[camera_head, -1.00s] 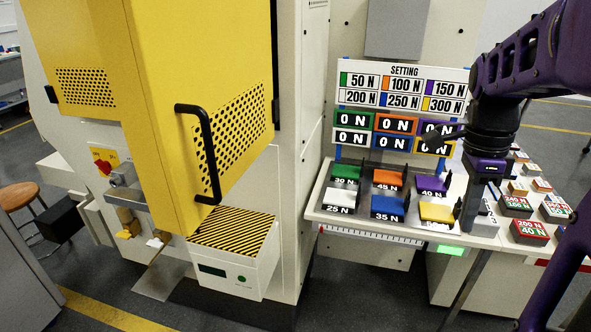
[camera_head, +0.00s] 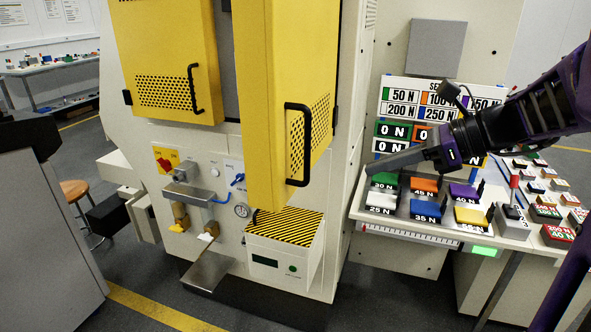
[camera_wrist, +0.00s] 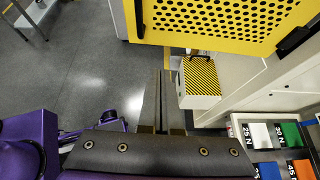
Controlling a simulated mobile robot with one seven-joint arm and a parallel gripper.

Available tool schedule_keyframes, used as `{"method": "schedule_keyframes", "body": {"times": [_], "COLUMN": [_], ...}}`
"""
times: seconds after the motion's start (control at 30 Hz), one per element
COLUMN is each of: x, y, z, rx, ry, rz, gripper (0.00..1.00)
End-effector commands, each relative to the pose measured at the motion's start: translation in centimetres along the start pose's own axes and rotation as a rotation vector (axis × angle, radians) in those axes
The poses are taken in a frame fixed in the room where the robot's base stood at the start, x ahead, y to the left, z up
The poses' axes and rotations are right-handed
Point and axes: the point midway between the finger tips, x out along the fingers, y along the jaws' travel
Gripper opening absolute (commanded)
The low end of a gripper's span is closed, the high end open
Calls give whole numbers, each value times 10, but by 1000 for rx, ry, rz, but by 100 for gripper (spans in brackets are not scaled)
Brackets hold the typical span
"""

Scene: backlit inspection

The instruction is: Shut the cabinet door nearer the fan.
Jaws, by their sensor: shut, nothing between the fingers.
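The cabinet (camera_head: 352,130) has two yellow doors with black handles and perforated panels. The right door (camera_head: 268,110) stands swung out toward me, its handle (camera_head: 290,145) on the near face. The left door (camera_head: 165,60) also stands ajar, with a dark gap between the two. I cannot make out a fan. My gripper (camera_head: 368,167) is shut and empty, pointing left, to the right of the right door's handle and apart from it. In the wrist view the shut fingers (camera_wrist: 158,78) show below a perforated yellow door (camera_wrist: 215,22), which appears to be the right one.
A hazard-striped box (camera_head: 285,228) juts out below the right door. A sloped tray (camera_head: 400,222) of coloured weight blocks lies under my gripper, with a display board (camera_head: 400,88) behind.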

Motion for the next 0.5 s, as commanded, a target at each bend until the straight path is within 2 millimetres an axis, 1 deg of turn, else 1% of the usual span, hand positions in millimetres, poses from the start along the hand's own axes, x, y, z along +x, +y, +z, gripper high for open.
{"method": "schedule_keyframes", "body": {"times": [0.07, 0.17, 0.27, 0.5], "x": [2, 12, 28, 81], "y": [-1, -1, 0, 0], "z": [2, 2, 1, 1], "rx": [-1, -3, -1, -1], "ry": [-12, -13, -11, -11], "rz": [-5, -2, 0, 0], "gripper": [0, 0, 0, 0]}}
